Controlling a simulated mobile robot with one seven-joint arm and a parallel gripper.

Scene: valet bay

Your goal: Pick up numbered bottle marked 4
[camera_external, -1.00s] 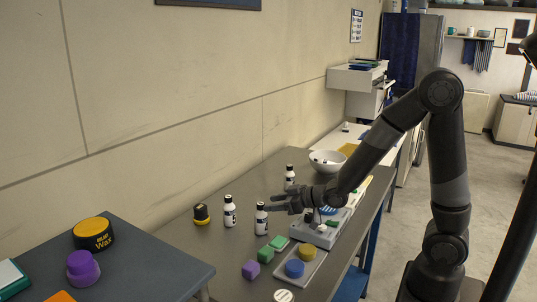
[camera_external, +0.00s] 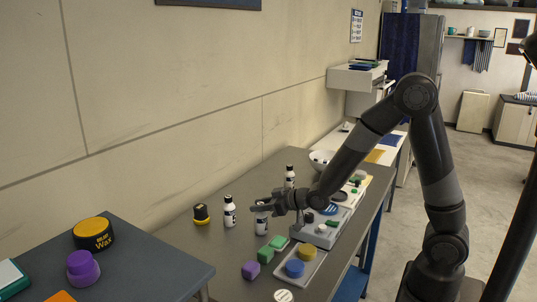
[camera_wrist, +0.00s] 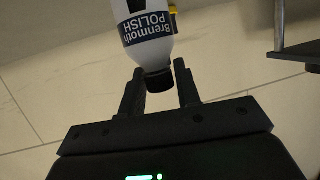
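Three white bottles with black caps and dark labels stand upright on the grey table: a left one (camera_external: 229,213), a front one (camera_external: 262,222) and a back one (camera_external: 290,178). No number is readable on any of them. My gripper (camera_external: 260,207) is at the top of the front bottle, partly hiding its cap. In the wrist view a bottle labelled "Brenmoth POLISH" (camera_wrist: 147,32) shows upside down, with its dark cap between my two fingers (camera_wrist: 159,68). The fingers are apart, with a small gap showing beside the cap on the right.
A yellow-and-black jar (camera_external: 201,214) stands left of the bottles. Green and purple blocks (camera_external: 251,270) and a tray (camera_external: 315,262) with blue and yellow pieces lie in front. A grey case (camera_external: 322,236) is to the right, a white bowl (camera_external: 319,157) behind.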

